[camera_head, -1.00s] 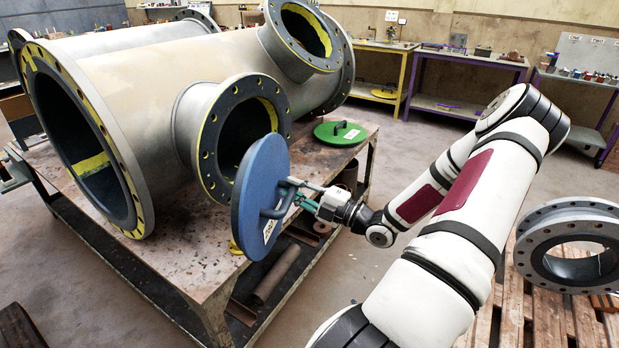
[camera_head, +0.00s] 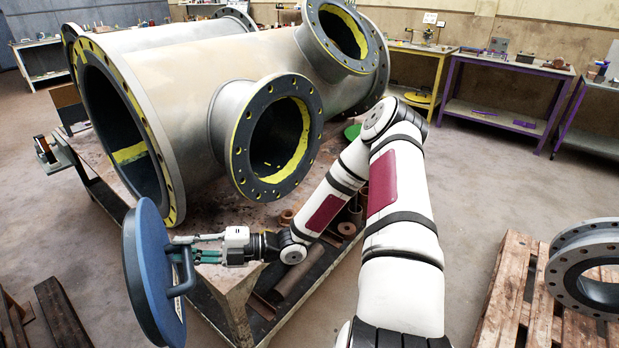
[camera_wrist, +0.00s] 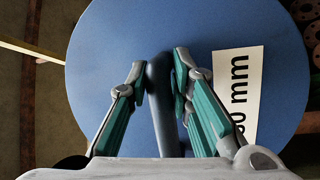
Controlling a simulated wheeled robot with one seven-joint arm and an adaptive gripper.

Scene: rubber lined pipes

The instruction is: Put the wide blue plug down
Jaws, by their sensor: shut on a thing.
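The wide blue plug (camera_head: 150,270) is a large flat disc with a bar handle, held upright on edge at the lower left of the head view. My gripper (camera_head: 188,254) is shut on its handle from the right side. In the wrist view the blue disc (camera_wrist: 120,45) fills most of the picture, and the fingers (camera_wrist: 160,85) stand on both sides of the handle (camera_wrist: 164,115). A white label ending in "0 mm" lies on the disc's face. The plug is in the air in front of the work table's near corner; its lower part shows no support.
The big flanged pipe (camera_head: 190,80) lies on the table (camera_head: 215,285), its side opening (camera_head: 277,140) facing me. A green plug (camera_head: 352,131) is partly hidden behind my arm. Dark beams (camera_head: 62,315) lie on the floor at lower left. A pallet (camera_head: 515,290) holds a flange ring (camera_head: 590,270) at right.

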